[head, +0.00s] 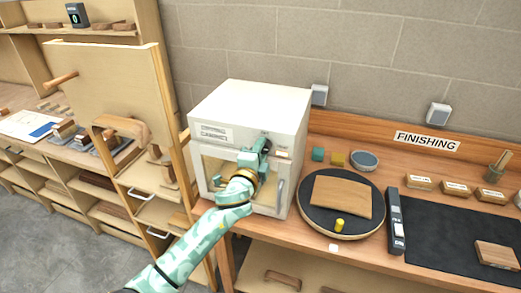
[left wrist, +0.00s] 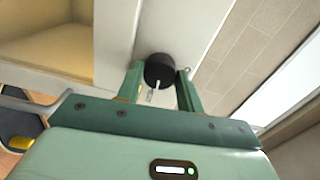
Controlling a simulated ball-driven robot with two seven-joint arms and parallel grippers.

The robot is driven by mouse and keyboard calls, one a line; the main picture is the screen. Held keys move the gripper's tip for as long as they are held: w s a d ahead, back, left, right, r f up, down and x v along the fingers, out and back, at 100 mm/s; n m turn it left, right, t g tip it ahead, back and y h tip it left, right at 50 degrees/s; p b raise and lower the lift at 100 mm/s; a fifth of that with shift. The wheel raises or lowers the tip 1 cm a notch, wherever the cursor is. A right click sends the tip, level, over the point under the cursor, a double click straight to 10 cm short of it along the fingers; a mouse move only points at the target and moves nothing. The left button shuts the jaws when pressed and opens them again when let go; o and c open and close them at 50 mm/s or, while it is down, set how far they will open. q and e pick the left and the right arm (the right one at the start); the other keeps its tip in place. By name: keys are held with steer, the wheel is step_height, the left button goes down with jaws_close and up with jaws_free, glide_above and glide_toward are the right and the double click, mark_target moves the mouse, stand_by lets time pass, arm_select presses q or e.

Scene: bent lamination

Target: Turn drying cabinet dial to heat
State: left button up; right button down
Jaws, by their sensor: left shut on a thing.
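The drying cabinet (head: 268,100) is a white box with a glazed front door and a printed label, standing on the wooden bench. Its dial (left wrist: 159,68) is a dark round knob with a pale pointer, seen in the left wrist view on the white front. My left gripper (head: 262,146) reaches the upper right of the cabinet front in the head view and hides the dial there. In the left wrist view its two green fingers (left wrist: 160,84) stand on either side of the dial, shut on it. My right gripper is in neither view.
A black round turntable (head: 312,222) with a curved wooden sheet (head: 340,197) stands right of the cabinet. A black mat (head: 450,240) lies farther right. A wooden panel (head: 105,85) with a peg stands left.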

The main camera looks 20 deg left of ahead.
arm_select(q)
steer(key=shift+m, duration=0.6)
steer(key=o, duration=1)
steer(key=shift+s, duration=0.1)
steer(key=shift+f, duration=0.1)
